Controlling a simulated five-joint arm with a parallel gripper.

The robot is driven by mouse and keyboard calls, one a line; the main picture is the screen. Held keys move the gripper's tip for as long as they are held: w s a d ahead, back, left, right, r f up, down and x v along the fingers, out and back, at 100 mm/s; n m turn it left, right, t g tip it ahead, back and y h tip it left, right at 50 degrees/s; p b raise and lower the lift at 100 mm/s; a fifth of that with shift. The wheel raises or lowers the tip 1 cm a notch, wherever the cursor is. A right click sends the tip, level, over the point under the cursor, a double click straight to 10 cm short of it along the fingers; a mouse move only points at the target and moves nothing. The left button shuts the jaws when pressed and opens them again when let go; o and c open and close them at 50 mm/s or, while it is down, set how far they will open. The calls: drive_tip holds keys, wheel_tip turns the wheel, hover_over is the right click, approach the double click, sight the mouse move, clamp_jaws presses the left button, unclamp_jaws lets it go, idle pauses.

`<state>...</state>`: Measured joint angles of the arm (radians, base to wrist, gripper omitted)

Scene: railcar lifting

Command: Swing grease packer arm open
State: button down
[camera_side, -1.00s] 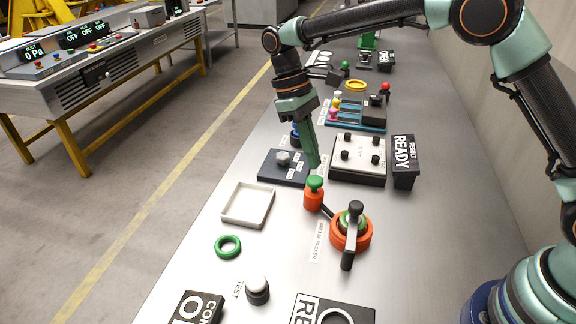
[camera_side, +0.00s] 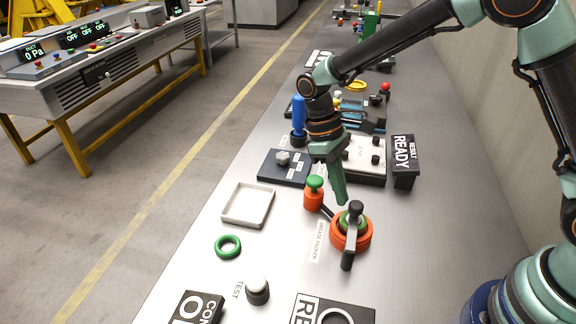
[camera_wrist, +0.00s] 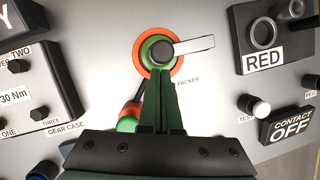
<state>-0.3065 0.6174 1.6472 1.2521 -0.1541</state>
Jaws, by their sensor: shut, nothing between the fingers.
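The grease packer (camera_side: 351,232) is an orange round base with a green ring inside, standing on the metal bench. Its arm (camera_side: 350,243) is a light bar with a black knob on top at the centre, lying across the ring, with a dark end toward the front. An orange pot with a green cap (camera_side: 314,192) is joined to its side. In the wrist view the packer (camera_wrist: 140,55) is straight ahead, its arm (camera_wrist: 194,47) pointing right. My gripper (camera_side: 342,200) is shut and empty, just behind and above the packer; its fingertips (camera_wrist: 160,72) overlap the packer's near edge in the wrist view.
A white square tray (camera_side: 225,217) and a green ring (camera_side: 228,246) lie to the left. A white-topped test button (camera_side: 257,291) stands in front. A RESULT READY box (camera_side: 404,161) stands behind right. Bare bench lies right of the packer.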

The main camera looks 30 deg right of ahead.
drive_tip(key=shift+d, duration=0.1)
idle(0.3)
drive_tip(key=shift+s+d+m, duration=0.15)
drive_tip(key=shift+d+m, duration=0.05)
drive_tip(key=shift+m, duration=0.1)
